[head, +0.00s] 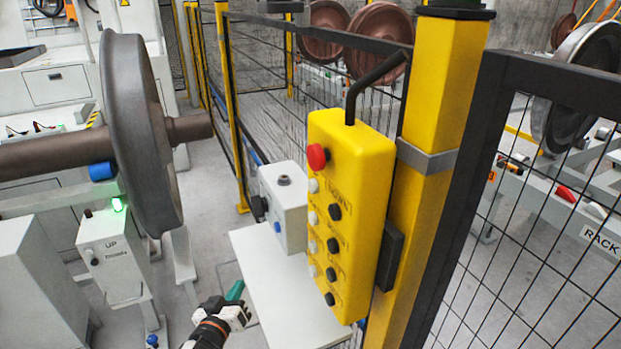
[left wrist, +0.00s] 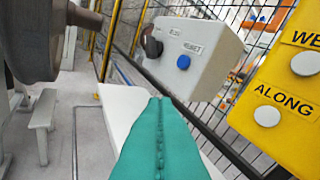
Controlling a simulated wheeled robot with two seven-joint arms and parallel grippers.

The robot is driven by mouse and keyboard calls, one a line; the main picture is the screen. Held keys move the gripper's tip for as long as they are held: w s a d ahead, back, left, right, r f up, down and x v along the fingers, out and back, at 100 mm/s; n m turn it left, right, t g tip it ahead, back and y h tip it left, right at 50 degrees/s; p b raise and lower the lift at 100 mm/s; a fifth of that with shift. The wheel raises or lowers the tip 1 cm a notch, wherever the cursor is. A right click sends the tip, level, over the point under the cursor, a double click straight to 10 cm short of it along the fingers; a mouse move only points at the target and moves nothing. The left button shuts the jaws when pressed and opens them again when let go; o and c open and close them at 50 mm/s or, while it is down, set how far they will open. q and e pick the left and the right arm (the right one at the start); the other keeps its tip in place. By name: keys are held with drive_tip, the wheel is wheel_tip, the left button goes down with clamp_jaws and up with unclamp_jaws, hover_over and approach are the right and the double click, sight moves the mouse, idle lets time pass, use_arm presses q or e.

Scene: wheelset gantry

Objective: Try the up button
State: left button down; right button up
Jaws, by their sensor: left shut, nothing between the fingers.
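A yellow pendant box (head: 351,215) hangs by the yellow post, with a red mushroom button (head: 317,156) on top and white and black buttons below; I cannot make out an UP label there. In the left wrist view its edge shows a white button (left wrist: 267,116) above which ALONG is printed. A grey box labelled UP (head: 112,255), with a knob and a lit green lamp (head: 117,205), stands at the left. My left gripper (head: 236,290) is shut and empty, low and left of the pendant, touching no button. Its teal fingers (left wrist: 161,125) show in the left wrist view. My right gripper is out of view.
A mesh fence (head: 540,200) runs to the right. A large wheel and axle (head: 140,135) stand at the left.

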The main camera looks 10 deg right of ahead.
sight(313, 187)
use_arm(q)
drive_tip(key=s+d+r+t+h+p, duration=0.1)
drive_tip(key=d+r+h, duration=0.1)
drive_tip(key=r, duration=1)
drive_tip(key=d+r+t+h+p, duration=0.1)
drive_tip(key=d+r+t+h, duration=0.1)
drive_tip(key=r, duration=1.1)
drive_tip(key=shift+s+d+m+h, duration=0.3)
drive_tip(key=shift+s+d+h, duration=0.1)
drive_tip(key=shift+d+h, duration=0.4)
drive_tip(key=w+d+b, duration=0.2)
drive_tip(key=d, duration=0.6)
drive_tip(key=shift+w+d, duration=0.25)
drive_tip(key=shift+w, duration=0.15)
drive_tip(key=shift+d+f+b, duration=0.1)
drive_tip(key=shift+b, duration=0.2)
drive_tip(key=shift+w+d, duration=0.1)
drive_tip(key=shift+d, duration=0.2)
